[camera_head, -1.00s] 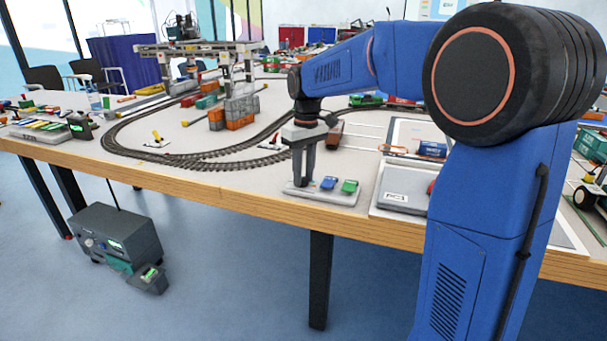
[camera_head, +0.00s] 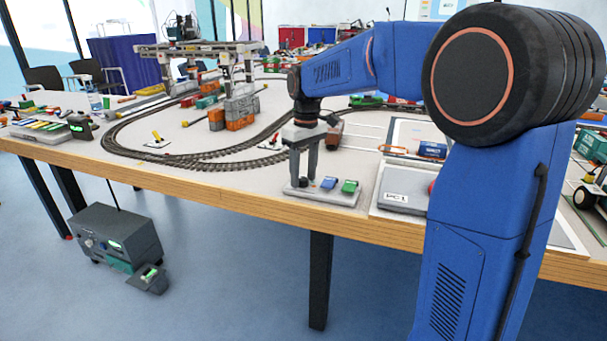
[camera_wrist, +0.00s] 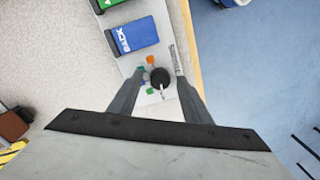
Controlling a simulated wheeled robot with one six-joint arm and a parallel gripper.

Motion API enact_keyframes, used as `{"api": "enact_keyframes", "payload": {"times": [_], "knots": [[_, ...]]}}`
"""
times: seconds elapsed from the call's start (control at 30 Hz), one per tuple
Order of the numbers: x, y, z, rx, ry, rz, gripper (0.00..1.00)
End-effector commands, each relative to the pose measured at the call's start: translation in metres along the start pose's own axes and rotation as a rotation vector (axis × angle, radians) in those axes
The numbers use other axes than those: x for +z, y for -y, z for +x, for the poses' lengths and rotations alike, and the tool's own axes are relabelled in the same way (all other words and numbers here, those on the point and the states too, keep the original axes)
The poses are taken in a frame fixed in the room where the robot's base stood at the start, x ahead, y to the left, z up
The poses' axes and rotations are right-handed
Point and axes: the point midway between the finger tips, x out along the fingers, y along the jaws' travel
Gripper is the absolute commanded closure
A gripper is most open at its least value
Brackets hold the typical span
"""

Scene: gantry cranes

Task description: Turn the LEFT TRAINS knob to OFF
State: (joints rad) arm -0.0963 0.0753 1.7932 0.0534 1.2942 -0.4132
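A round black knob (camera_wrist: 160,76) sits on a light grey control panel (camera_wrist: 132,68). A thin white pointer mark (camera_wrist: 162,92) shows at its lower edge in the wrist view. Small orange (camera_wrist: 150,60) and green (camera_wrist: 149,91) marks lie beside the knob; their lettering is too small to read. My gripper (camera_wrist: 161,75) is open, one finger on each side of the knob, with narrow gaps showing. In the head view my gripper (camera_head: 304,180) points down at the left end of the panel (camera_head: 325,198), the dark knob (camera_head: 309,183) between its fingers.
A blue switch marked BACK (camera_wrist: 136,37) and a green switch (camera_head: 349,187) stand on the same panel. A grey box marked PC1 (camera_head: 403,190) lies to its right. The table's wooden edge (camera_head: 255,204) runs close in front. Train track (camera_head: 190,163) curves behind to the left.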

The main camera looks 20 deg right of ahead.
Motion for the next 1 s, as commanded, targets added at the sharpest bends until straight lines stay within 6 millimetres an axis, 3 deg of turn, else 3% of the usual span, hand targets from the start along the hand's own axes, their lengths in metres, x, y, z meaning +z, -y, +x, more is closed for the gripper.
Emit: {"api": "enact_keyframes", "payload": {"times": [0.27, 1.0], "knots": [[-0.001, 0.0, -0.013, 0.001, -0.002, 0.0, 0.56], [-0.001, 0.0, -0.151, 0.001, -0.002, 0.0, 0.56]]}}
